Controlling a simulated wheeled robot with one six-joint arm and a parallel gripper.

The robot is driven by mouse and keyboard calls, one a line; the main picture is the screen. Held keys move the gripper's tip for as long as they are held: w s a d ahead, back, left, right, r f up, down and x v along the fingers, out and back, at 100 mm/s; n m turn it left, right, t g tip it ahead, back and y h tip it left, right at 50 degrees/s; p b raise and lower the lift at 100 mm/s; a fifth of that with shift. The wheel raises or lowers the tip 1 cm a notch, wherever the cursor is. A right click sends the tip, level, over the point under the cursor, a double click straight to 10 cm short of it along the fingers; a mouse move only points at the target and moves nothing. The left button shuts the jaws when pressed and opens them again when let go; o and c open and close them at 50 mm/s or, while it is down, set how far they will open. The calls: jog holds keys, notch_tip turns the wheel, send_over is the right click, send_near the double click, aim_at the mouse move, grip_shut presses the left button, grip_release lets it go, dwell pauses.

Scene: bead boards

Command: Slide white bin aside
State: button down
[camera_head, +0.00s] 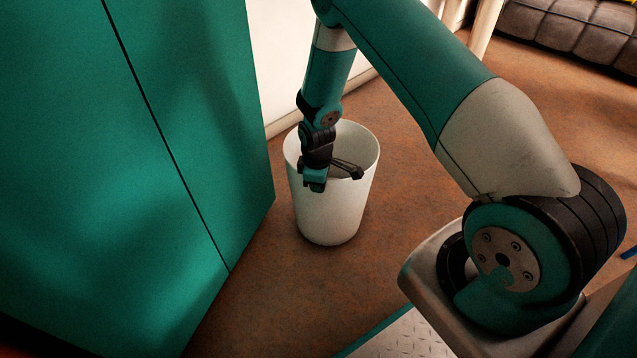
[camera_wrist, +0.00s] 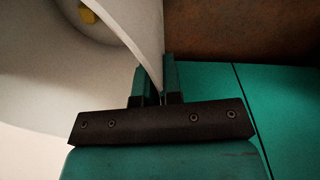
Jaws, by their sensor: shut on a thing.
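The white bin (camera_head: 331,208) stands upright on the brown floor, just right of a green cabinet in the head view. My gripper (camera_head: 316,184) points down at the bin's near rim. In the wrist view the bin's thin wall (camera_wrist: 148,45) runs between the two fingers of my gripper (camera_wrist: 158,82), which are shut on it. A small yellow thing (camera_wrist: 88,14) shows inside the bin in the wrist view. The finger contact is partly hidden in the head view.
The green cabinet (camera_head: 120,160) stands close at the left, with a vertical seam in its front. A white wall (camera_head: 285,60) is behind the bin. Brown floor (camera_head: 400,190) is clear to the bin's right. A dark padded seat (camera_head: 570,35) is at the far right.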

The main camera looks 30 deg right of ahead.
jog(key=shift+a, duration=0.15)
jog(key=c, duration=1.2)
grip_release()
jog(key=shift+a, duration=0.1)
notch_tip(320, 180, up, 17)
jog(key=p, duration=0.6)
jog(key=shift+s+a+r+p, duration=0.2)
jog(key=shift+s+a+p, duration=0.1)
jog(key=shift+a+p, duration=0.05)
